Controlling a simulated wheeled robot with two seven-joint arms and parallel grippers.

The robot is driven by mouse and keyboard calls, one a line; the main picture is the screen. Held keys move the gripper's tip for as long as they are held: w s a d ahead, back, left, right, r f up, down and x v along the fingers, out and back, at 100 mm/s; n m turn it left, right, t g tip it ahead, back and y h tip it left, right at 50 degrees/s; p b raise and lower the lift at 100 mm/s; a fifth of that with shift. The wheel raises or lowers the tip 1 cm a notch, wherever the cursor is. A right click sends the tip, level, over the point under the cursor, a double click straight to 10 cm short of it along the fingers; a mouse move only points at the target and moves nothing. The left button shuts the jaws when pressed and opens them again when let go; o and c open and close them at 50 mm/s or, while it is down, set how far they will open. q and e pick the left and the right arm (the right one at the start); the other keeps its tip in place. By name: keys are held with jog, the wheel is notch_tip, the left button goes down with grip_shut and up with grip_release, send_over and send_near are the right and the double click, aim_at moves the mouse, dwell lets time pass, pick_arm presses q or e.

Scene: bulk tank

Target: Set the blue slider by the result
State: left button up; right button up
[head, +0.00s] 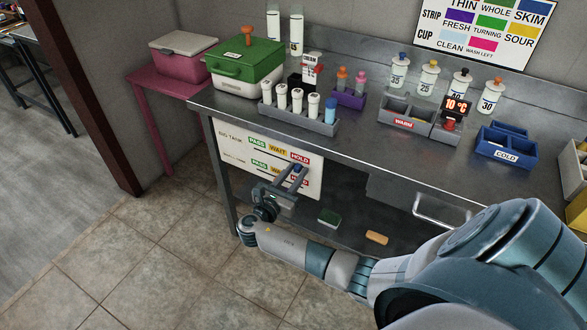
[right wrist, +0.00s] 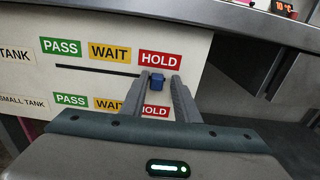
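The blue slider (right wrist: 157,81) sits at the right end of the upper track, under the red HOLD label (right wrist: 160,60), on the white panel (head: 235,150) on the bench front. PASS (right wrist: 61,47) and WAIT (right wrist: 109,52) labels are to its left. My right gripper (right wrist: 160,76) is at the panel, its two fingers on either side of the slider with a small gap showing; it also shows in the head view (head: 290,174). A second PASS, WAIT, HOLD row is below, marked small tank; its track is hidden by my gripper. My left gripper is not in view.
On the metal bench are a rack (head: 300,117) of white-capped vials, a green box (head: 245,68), a grey WARM bin (head: 405,116), a blue COLD bin (head: 506,146) and a display (head: 457,105) reading 10 °C.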

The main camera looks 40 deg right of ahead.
jog(key=shift+r, duration=0.1)
jog(key=shift+a, duration=0.15)
